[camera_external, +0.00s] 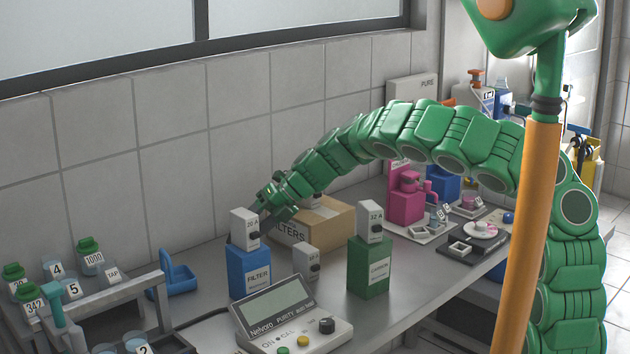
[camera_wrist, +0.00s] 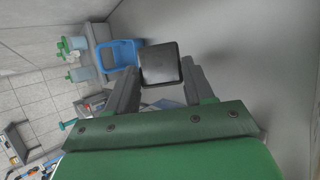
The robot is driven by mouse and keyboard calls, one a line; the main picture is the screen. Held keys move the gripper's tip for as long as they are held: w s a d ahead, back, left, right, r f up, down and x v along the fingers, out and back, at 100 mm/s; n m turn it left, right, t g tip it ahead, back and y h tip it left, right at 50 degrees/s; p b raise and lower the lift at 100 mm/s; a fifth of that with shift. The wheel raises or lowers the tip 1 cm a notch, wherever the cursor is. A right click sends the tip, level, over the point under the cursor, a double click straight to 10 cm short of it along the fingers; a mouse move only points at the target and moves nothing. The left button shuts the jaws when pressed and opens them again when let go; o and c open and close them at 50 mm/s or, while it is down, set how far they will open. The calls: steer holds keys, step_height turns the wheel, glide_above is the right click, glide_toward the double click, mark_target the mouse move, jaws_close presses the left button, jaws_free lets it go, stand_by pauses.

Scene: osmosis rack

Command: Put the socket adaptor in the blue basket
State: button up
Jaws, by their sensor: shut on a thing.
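A white block marked 20 A (camera_external: 244,226), which looks like the socket adaptor, is at the top of the blue FILTER box (camera_external: 249,272); I cannot tell whether it rests on it. My gripper (camera_external: 262,222) reaches it from behind and right, fingers partly hidden. In the wrist view a dark square face (camera_wrist: 160,63) is held between the two grey fingers, seemingly the adaptor's near side. The blue basket (camera_external: 176,284) stands on the bench left of the FILTER box; it also shows in the wrist view (camera_wrist: 124,54), left of the held face.
Similar white blocks stand on the green box (camera_external: 370,268) and on the bench (camera_external: 306,262). A cardboard FILTERS box (camera_external: 326,222) is behind. The meter (camera_external: 292,318) is in front, and a rack (camera_external: 120,291) with several bottles is at left. Bench is clear between basket and FILTER box.

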step_height(320, 180, up, 24)
steer(key=n+t+h, duration=0.1)
steer(key=t, duration=0.1)
steer(key=s+a+f+n+g+h, duration=0.1)
steer(key=s+a+n+g, duration=0.15)
steer(key=s+n, duration=0.55)
steer(key=s+a+n+g+h, duration=0.1)
steer(key=s+a+n, duration=0.2)
steer(key=s+n, duration=0.6)
steer(key=w+a+f+m, duration=0.1)
steer(key=w+a+f, duration=0.1)
steer(key=a+f, duration=0.4)
steer(key=w+a+f+m, duration=0.1)
steer(key=w+a+f, duration=0.2)
steer(key=a+f, duration=0.3)
steer(key=shift+f+t, duration=0.35)
steer(key=shift+f, duration=2.25)
steer(key=shift+f, duration=0.1)
